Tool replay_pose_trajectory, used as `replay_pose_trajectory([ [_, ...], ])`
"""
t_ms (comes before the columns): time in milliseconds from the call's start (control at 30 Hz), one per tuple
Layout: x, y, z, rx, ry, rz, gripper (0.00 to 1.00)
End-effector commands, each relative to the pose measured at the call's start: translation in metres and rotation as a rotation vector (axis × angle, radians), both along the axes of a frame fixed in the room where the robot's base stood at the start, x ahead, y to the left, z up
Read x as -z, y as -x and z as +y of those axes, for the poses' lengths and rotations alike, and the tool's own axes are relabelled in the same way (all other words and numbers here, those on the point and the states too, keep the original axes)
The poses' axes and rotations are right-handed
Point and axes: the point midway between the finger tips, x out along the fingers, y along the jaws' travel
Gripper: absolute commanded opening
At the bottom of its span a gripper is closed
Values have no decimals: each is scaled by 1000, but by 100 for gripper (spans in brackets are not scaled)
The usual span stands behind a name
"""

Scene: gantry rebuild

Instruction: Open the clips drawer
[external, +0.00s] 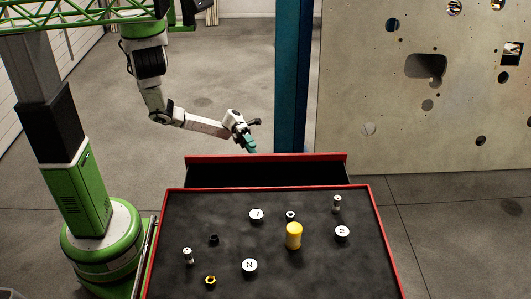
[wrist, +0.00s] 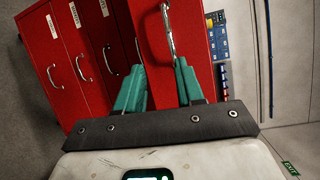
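The red drawer cabinet (external: 385,240) has one drawer (external: 220,158) out from its far side, with its dark inside showing. In the wrist view that drawer front (wrist: 152,50) stands nearest, with a silver handle (wrist: 168,30) running up and out of the frame; its label does not show. Other red drawer fronts (wrist: 62,65) stand to the left with handles and white labels too small to read. My gripper (external: 252,147) is beside the drawer front in the external view. In the wrist view its teal fingers (wrist: 160,68) are apart, with nothing between them; the handle is just beyond the tips.
A yellow cylinder (external: 293,236) and several small caps and parts lie on the black cabinet top. A blue post (external: 290,75) and a pale panel with holes (external: 400,110) stand behind. The floor left of the post is clear.

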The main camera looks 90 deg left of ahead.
Motion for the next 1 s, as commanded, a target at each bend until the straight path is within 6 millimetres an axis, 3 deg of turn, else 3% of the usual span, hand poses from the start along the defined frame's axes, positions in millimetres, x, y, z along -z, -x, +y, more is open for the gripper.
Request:
replay_pose_trajectory([
  [100,-17,-11,3,20,7,49,37],
  [267,-21,-17,0,24,13,69,37],
  [700,-15,-43,-67,25,13,67,37],
  [1000,-10,-55,-93,23,11,67,37],
])
